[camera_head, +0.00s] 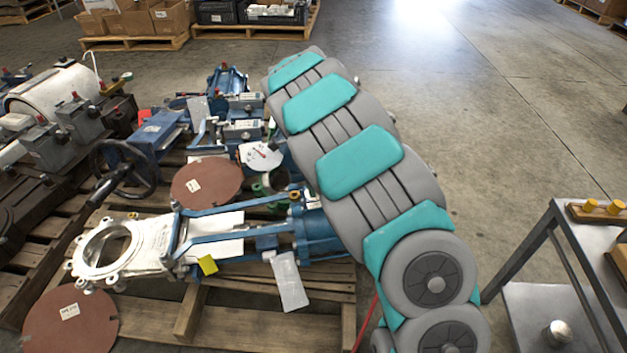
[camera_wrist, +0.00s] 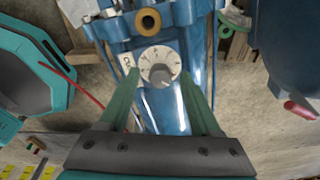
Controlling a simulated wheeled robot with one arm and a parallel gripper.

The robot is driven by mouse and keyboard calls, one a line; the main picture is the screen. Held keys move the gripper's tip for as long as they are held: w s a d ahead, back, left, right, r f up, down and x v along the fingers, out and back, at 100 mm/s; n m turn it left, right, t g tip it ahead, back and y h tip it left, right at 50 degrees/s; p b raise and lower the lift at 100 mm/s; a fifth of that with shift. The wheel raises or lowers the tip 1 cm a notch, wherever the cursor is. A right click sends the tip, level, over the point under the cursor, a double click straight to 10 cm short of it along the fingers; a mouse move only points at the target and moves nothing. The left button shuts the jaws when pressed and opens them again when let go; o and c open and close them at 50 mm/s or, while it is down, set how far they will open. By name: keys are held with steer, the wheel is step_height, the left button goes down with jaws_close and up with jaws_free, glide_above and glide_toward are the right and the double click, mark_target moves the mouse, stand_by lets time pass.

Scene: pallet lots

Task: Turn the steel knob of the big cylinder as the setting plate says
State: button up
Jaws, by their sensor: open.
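The steel knob (camera_wrist: 161,76) sits on a round pale dial (camera_wrist: 150,58) with dark marks on the blue cylinder (camera_wrist: 165,115) in the wrist view. My gripper (camera_wrist: 159,73) is open, with one green finger to each side of the knob; I cannot tell whether either touches it. A small white plate (camera_wrist: 128,64) with dark characters is beside the dial, partly behind the left finger; its text is not fully readable. In the head view the blue cylinder (camera_head: 318,228) runs from a pale gate valve (camera_head: 140,245) under my arm, which hides my gripper and the knob.
Rust-brown discs (camera_head: 207,183), a handwheel (camera_head: 125,170) and blue valve parts crowd the wooden pallet (camera_head: 250,325). A white-faced gauge (camera_head: 260,155) stands behind the cylinder. A steel cart (camera_head: 545,305) is at the right.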

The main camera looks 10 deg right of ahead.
step_height(320, 180, up, 8)
steer(key=a, duration=0.1)
steer(key=shift+f, duration=0.15)
stand_by(0.5)
